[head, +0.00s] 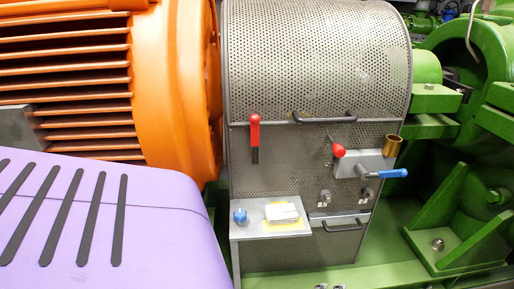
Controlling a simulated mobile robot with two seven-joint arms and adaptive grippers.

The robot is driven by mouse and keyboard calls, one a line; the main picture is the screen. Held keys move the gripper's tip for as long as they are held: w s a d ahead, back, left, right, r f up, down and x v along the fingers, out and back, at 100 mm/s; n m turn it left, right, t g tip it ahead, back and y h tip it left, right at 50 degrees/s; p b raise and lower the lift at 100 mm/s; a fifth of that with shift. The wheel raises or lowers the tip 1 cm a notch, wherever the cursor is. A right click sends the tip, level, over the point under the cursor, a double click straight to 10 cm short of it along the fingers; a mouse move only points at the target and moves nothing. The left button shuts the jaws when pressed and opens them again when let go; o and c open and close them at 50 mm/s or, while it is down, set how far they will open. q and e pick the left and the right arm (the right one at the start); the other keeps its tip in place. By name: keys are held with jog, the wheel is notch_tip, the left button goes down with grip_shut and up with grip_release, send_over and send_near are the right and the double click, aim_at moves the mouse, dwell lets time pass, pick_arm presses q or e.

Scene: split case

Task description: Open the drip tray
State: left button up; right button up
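The drip tray seems to be the plain grey metal front (310,250) low on the grey machine housing, below the perforated panels. A dark bar handle (345,226) sits near its top right. The front looks flush with the housing, and no tray interior shows. A small ledge (270,230) juts out in front of its upper left part and hides some of it. Neither of my grippers is in view, and nothing touches the handle.
A blue knob (239,216) and a white block (282,212) on a yellow patch sit on the ledge. Above are a red lever (254,135), a blue-handled valve (390,173) and another bar handle (325,117). An orange finned motor (185,90) stands left, green machinery (450,215) right.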

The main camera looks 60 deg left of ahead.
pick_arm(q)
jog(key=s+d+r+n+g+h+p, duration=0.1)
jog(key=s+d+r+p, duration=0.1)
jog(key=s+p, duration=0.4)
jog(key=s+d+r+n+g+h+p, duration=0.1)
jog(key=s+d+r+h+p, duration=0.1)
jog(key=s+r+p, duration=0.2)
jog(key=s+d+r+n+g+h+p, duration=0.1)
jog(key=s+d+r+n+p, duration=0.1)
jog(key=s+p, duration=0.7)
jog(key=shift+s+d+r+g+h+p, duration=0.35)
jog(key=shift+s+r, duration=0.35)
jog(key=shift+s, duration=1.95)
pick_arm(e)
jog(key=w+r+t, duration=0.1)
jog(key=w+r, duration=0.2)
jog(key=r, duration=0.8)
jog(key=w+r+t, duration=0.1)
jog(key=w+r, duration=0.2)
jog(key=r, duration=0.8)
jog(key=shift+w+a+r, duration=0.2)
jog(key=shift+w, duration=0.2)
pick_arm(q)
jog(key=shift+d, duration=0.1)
